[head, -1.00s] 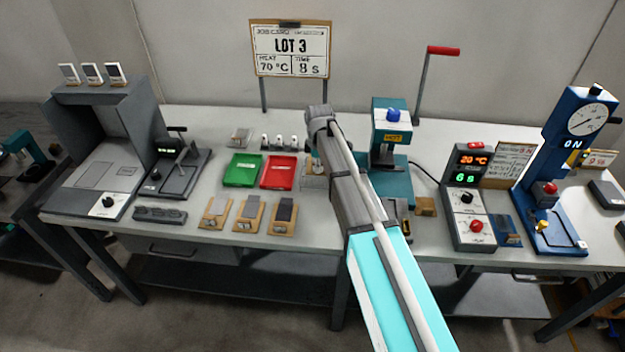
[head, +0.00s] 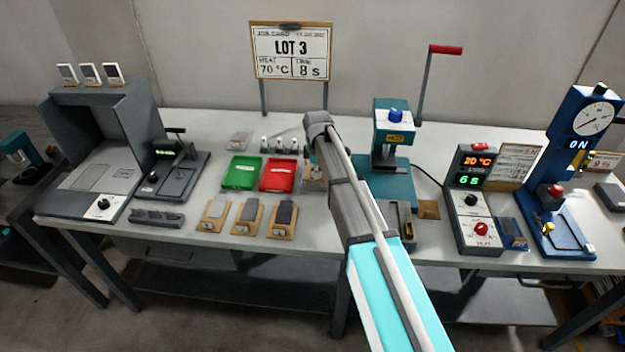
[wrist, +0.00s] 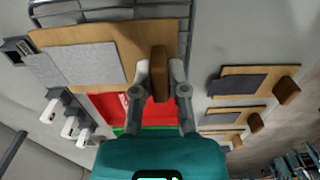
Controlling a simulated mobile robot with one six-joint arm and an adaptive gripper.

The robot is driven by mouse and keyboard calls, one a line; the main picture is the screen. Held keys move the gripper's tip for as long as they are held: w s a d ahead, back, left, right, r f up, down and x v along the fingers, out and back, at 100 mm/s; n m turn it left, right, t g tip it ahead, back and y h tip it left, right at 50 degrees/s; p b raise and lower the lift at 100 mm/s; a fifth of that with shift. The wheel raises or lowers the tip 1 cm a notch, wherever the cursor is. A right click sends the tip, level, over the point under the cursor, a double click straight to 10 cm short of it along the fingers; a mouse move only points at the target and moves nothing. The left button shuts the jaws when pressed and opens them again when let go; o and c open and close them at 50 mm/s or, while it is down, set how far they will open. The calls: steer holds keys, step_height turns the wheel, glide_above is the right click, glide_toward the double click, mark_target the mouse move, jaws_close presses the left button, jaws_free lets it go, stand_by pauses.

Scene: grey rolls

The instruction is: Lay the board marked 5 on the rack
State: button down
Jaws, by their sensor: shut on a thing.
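My gripper (wrist: 159,73) is shut on the upright brown handle of a wooden board (wrist: 137,48) in the wrist view. The board carries pale grey patches and extends to the left of the fingers. I cannot read a number on it. A dark metal wire frame (wrist: 190,28), possibly the rack, shows beyond and beside the board; I cannot tell whether they touch. In the head view my arm mostly hides the gripper and the held board. Three other wooden boards with grey patches (head: 213,213) (head: 247,215) (head: 282,217) lie along the table's front.
A green tray (head: 241,173) and a red tray (head: 278,174) sit left of my arm; the red one also shows under the held board (wrist: 100,103). A teal press (head: 393,135) stands right of the arm. A control box (head: 475,205) and blue press (head: 570,150) stand farther right.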

steer(key=shift+f+b, duration=0.7)
steer(key=shift+f, duration=0.3)
steer(key=shift+f, duration=0.15)
steer(key=c, duration=0.7)
jaws_free()
steer(key=shift+o, duration=0.2)
steer(key=shift+r, duration=0.25)
step_height(320, 180, up, 12)
steer(key=p, duration=1.2)
steer(key=shift+f, duration=0.1)
